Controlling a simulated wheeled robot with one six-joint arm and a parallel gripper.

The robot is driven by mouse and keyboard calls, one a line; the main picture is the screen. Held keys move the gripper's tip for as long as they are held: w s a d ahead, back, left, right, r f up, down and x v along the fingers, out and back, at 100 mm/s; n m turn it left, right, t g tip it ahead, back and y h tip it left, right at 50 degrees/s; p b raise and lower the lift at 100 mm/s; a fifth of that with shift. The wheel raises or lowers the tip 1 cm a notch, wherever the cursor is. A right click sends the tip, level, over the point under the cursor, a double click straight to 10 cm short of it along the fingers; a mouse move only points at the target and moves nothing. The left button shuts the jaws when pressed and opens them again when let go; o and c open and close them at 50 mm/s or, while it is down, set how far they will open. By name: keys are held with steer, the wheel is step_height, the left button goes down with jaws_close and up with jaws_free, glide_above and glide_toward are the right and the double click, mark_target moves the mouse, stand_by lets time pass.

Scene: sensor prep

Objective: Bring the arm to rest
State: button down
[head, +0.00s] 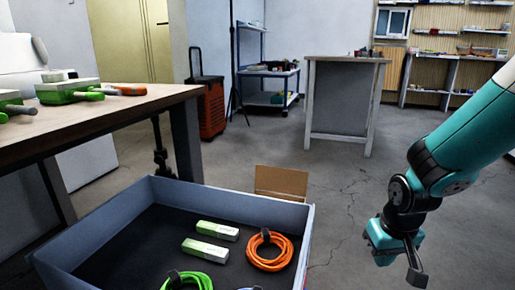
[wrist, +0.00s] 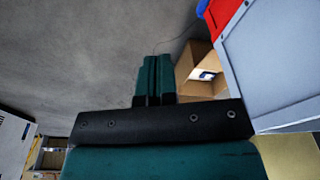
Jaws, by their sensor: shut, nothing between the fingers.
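My teal and black arm comes in from the right in the head view. My gripper (head: 397,250) hangs above the floor, to the right of the grey-blue crate and apart from it. In the wrist view my gripper's two teal fingers (wrist: 154,72) lie side by side, closed together with nothing between them. Beyond them is bare grey floor.
The grey-blue crate (head: 309,225) holds white-green boxes and coiled orange and green cables. An open cardboard box (wrist: 193,62) stands near the crate. A table (head: 120,115) with green tools is at left; a bench (head: 345,60) stands further back. Floor around my gripper is clear.

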steer(key=s+d+r+t, duration=0.1)
steer(key=s+d+r, duration=0.2)
steer(key=s+r, duration=0.5)
steer(key=s+a+r+n+g+y+p, duration=0.1)
steer(key=s+a+r+n+p, duration=0.1)
steer(key=s+a+r+p, duration=0.45)
steer(key=s+a+r+n+g+y+p, duration=0.1)
steer(key=a+r+n+y+p, duration=0.2)
steer(key=r, duration=0.6)
steer(key=s+a+r+n+g+p, duration=0.1)
steer(key=s+a+r+p, duration=0.4)
steer(key=r, duration=0.3)
step_height(320, 180, up, 34)
steer(key=w+p, duration=0.1)
steer(key=p, duration=3.4)
steer(key=shift+p, duration=0.35)
steer(key=shift+a, duration=0.15)
